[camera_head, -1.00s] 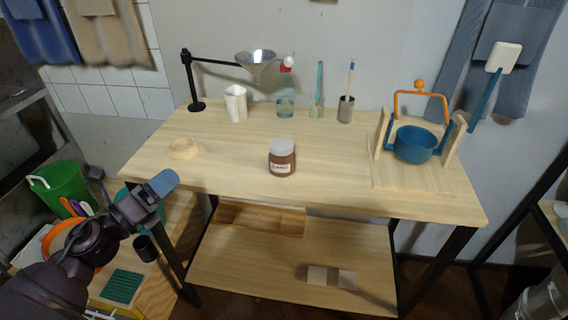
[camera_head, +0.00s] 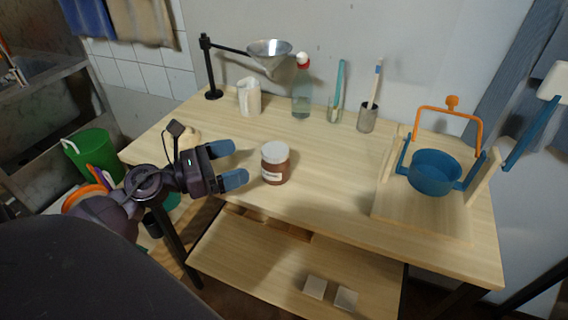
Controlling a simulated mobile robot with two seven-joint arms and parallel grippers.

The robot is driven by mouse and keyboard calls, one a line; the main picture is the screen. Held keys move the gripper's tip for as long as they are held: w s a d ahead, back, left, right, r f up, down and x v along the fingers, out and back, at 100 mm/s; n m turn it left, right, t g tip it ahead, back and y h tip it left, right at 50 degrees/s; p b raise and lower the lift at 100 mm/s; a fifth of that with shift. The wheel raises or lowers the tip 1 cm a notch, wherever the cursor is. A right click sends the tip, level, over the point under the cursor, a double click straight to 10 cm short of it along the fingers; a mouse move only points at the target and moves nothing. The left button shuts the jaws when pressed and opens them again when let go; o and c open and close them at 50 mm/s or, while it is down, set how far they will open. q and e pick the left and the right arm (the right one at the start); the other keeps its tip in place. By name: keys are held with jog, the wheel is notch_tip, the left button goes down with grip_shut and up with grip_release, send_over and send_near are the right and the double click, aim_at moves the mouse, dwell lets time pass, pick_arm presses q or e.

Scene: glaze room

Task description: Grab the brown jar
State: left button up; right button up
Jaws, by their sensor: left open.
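The brown jar (camera_head: 275,168) with a white lid and a pale label stands upright on the wooden table (camera_head: 330,190), near its front edge left of centre. My left gripper (camera_head: 238,163) is just left of the jar. Its two blue-tipped fingers are spread apart and point right toward the jar, with a small gap and nothing between them. My right gripper is not in view.
A funnel (camera_head: 270,52) is on a black arm. Table between is clear.

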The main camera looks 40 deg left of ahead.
aim_at(275, 149)
pick_arm(q)
jog(key=x, duration=0.4)
jog(key=shift+w+d+r+p, duration=0.1)
jog(key=shift+w+p, duration=0.05)
jog(key=shift+p, duration=0.15)
jog(key=x, duration=0.2)
jog(key=p+x, duration=0.1)
jog(key=x, duration=0.1)
jog(key=shift+d+r, duration=0.15)
jog(key=shift+r, duration=0.2)
jog(key=shift+w+d+f, duration=0.15)
jog(key=shift+w+d, duration=0.15)
jog(key=shift+w, duration=0.2)
jog(key=c, duration=1.5)
